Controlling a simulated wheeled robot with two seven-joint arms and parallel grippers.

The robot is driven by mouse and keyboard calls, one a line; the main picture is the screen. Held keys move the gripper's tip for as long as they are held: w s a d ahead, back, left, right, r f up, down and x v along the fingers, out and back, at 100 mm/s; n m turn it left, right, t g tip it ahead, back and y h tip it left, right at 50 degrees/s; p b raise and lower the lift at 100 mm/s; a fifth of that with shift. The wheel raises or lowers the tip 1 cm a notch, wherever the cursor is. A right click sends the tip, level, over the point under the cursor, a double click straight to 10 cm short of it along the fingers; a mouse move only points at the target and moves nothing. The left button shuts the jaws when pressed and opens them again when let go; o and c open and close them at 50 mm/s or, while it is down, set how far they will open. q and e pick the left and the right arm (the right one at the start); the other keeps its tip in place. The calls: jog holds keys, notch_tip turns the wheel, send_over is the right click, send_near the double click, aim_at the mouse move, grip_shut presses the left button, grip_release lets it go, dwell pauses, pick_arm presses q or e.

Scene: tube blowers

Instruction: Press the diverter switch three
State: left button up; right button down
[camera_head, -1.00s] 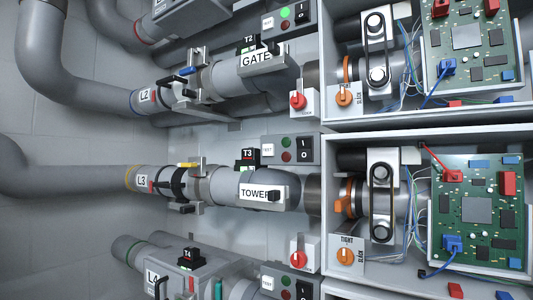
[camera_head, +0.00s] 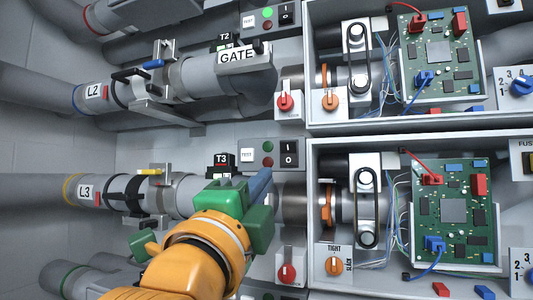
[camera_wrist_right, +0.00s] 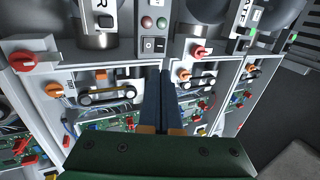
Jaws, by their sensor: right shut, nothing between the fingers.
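The row-three panel (camera_head: 270,154) carries a black I/O rocker switch (camera_head: 289,154), a green button and a red button. A small black box labelled T3 (camera_head: 221,165) stands to its left. My right gripper (camera_head: 265,177), green with blue fingers, is shut and empty just below this panel in the head view; I cannot tell if it touches. It hides the TOWER label. In the right wrist view the shut blue fingers (camera_wrist_right: 159,74) end just below a rocker switch (camera_wrist_right: 154,45) with two buttons. A gap to it cannot be judged. My left gripper is not in view.
A red knob (camera_head: 287,272) and an orange knob (camera_head: 333,265) lie below and right of my gripper. Open boxes with circuit boards (camera_head: 455,210) and wires stand at the right. Pipes L2 (camera_head: 95,92) and L3 (camera_head: 88,191) run along the left.

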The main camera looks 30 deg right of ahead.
aim_at(287, 146)
jog(key=p+x, duration=0.6)
jog(key=x, duration=0.7)
jog(key=shift+r, duration=0.15)
jog(key=shift+w+d+p, duration=0.3)
jog(key=shift+d+p, duration=0.05)
jog(key=shift+r, duration=0.1)
